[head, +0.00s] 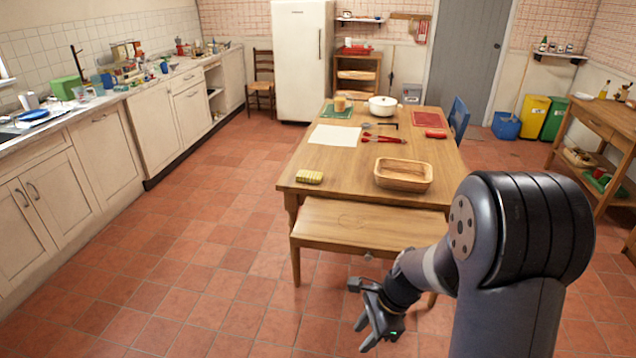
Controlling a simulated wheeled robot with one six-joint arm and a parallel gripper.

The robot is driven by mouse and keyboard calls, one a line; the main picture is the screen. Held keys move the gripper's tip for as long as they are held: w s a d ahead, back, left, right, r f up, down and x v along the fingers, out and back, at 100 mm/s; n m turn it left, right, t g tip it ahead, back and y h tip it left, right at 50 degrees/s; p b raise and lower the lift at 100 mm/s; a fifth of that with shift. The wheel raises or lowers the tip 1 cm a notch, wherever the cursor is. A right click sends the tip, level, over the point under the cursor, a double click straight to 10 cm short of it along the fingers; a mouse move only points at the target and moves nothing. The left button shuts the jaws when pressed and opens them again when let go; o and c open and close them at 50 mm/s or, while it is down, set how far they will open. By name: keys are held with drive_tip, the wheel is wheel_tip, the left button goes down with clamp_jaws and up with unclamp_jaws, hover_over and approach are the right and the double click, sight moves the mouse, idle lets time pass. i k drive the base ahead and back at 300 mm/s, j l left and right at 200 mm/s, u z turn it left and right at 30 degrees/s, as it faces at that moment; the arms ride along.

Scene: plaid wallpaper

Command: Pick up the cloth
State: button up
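The table also holds a wooden tray (404,186), red-handled tongs (384,139), a white pot (382,106), a red mat (429,119) and a green mat (333,111). Tiled floor left is clear.

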sight(303, 176)
drive_tip(key=i+j+z, duration=0.15)
drive_tip(key=i+j, duration=0.25)
drive_tip(key=i, duration=0.15)
drive_tip(key=i+j+z, duration=0.2)
drive_tip(key=i+j, duration=0.25)
drive_tip(key=i+j+z, duration=0.15)
drive_tip(key=i+j, duration=0.35)
drive_tip(key=i+j+z, duration=0.15)
drive_tip(key=i+j, duration=0.35)
drive_tip(key=i+j+z, duration=0.15)
drive_tip(key=i+j, duration=0.3)
drive_tip(key=j, duration=0.3)
